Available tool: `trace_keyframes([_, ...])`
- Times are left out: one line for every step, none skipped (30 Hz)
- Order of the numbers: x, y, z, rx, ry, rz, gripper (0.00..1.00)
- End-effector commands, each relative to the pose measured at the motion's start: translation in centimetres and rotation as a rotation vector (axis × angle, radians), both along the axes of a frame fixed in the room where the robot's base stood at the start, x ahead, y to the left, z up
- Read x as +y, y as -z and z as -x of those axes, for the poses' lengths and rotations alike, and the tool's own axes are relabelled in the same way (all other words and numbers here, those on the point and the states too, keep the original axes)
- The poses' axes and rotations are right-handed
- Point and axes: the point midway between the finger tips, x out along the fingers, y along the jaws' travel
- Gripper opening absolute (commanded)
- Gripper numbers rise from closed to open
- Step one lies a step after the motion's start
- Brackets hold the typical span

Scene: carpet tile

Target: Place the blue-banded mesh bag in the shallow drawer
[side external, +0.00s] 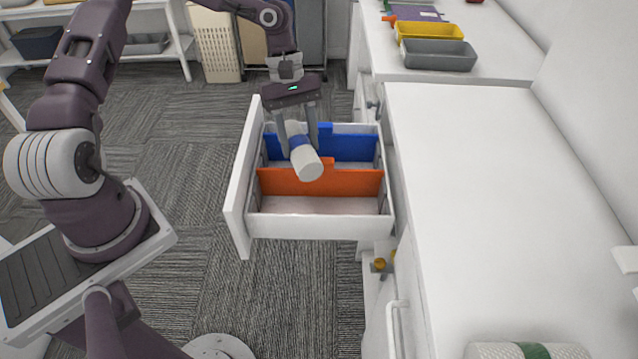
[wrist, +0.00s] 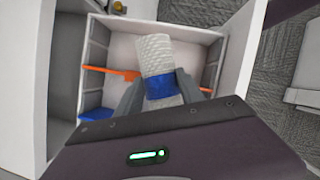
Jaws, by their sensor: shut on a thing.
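The blue-banded mesh bag (side external: 306,162) is a white textured roll with a blue band around its middle. My gripper (side external: 298,140) is shut on it at the band. In the wrist view the bag (wrist: 155,55) lies between the two fingers (wrist: 155,92). The shallow drawer (side external: 300,227) is pulled out, with a blue divider (side external: 350,145) and an orange divider (side external: 350,182) across it. The bag is tilted over the drawer, with its near end in front of the orange divider in the side view. I cannot tell whether it touches a divider.
Another white roll with a green band (side external: 530,351) lies on the white counter (side external: 480,200) at the near right. A yellow tray (side external: 430,31) and a grey tray (side external: 438,55) stand on the far counter. The drawer's near compartment looks empty.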

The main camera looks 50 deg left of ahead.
Motion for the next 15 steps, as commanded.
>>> trace_keyframes([-0.3,0.1,0.2,0.000,-0.071,-0.001,0.00])
trace_keyframes([-0.6,0.2,0.2,0.000,-0.121,-0.002,0.00])
trace_keyframes([-0.9,0.3,0.3,0.001,-0.184,-0.002,0.00])
trace_keyframes([-1.1,0.3,0.4,0.001,-0.228,-0.002,0.00])
trace_keyframes([-1.3,0.3,0.4,0.002,-0.270,-0.003,0.00])
trace_keyframes([-1.7,0.4,0.5,0.003,-0.325,-0.001,0.00])
trace_keyframes([-1.8,0.5,0.4,0.003,-0.370,-0.002,0.00])
trace_keyframes([-2.0,0.6,0.3,0.004,-0.411,-0.004,0.00])
trace_keyframes([-2.2,0.6,0.3,0.004,-0.463,-0.004,0.00])
trace_keyframes([-2.4,0.7,0.3,0.005,-0.500,-0.004,0.00])
trace_keyframes([-2.6,0.7,0.4,0.005,-0.533,-0.006,0.00])
trace_keyframes([-2.9,0.7,0.5,0.006,-0.575,-0.006,0.00])
trace_keyframes([-3.1,0.7,0.6,0.007,-0.605,-0.007,0.00])
trace_keyframes([-3.4,0.7,0.7,0.007,-0.631,-0.006,0.00])
trace_keyframes([-3.7,0.7,0.9,0.008,-0.666,-0.007,0.00])
